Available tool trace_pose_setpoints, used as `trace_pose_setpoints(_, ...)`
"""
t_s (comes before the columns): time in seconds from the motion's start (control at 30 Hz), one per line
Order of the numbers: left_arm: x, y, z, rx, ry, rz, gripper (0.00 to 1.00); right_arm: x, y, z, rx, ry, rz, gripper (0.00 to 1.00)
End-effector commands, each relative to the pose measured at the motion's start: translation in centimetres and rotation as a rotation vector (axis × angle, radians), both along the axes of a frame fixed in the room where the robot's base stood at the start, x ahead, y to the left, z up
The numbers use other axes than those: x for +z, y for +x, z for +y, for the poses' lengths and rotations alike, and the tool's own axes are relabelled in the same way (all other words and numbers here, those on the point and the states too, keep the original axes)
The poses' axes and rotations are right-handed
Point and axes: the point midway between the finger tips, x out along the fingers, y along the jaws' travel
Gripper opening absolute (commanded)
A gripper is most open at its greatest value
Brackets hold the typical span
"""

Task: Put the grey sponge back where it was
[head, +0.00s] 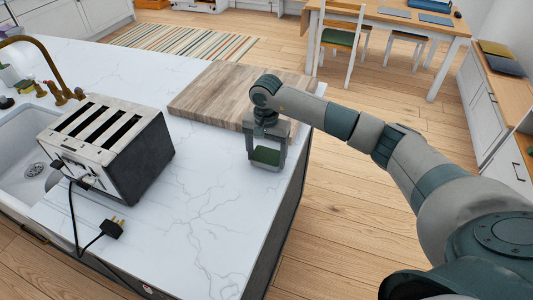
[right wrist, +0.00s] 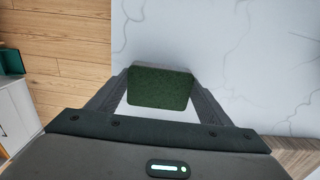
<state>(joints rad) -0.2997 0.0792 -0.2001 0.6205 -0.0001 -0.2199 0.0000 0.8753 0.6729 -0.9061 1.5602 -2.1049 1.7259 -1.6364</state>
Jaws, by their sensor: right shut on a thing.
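The sponge (head: 266,156) has a dark green top face and shows a thin strip of greyish side in the right wrist view (right wrist: 159,88). My right gripper (head: 266,161) is shut on it, with one finger on each side. It is over the white marble worktop (head: 215,180), near its right edge and just in front of the wooden board. I cannot tell whether the sponge touches the worktop. My left gripper is not in view.
A wooden board (head: 215,88) lies behind the gripper. A toaster (head: 140,150) stands left, its cable and plug (head: 112,228) in front. A sink (head: 25,150) and brass tap (head: 60,92) are far left. The worktop's middle is clear; its right edge drops to the floor.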

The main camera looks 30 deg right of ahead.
Motion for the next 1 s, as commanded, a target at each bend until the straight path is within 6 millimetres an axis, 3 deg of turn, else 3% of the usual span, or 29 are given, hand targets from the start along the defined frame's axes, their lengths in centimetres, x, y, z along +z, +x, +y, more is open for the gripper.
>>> trace_pose_setpoints(0.5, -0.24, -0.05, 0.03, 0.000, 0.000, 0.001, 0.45, -0.93, 0.01, -0.04, 0.000, -0.001, -0.001, 0.48)
trace_pose_setpoints(0.53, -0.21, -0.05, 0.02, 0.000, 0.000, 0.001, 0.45, -0.88, 0.01, -0.04, 0.000, 0.000, -0.001, 0.75)
trace_pose_setpoints(0.6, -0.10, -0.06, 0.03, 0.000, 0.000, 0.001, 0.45, -0.78, 0.00, -0.04, 0.000, 0.000, 0.000, 0.92)
trace_pose_setpoints(1.0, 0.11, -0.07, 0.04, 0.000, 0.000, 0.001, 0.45, -0.60, 0.00, -0.03, 0.000, 0.000, 0.000, 0.92)
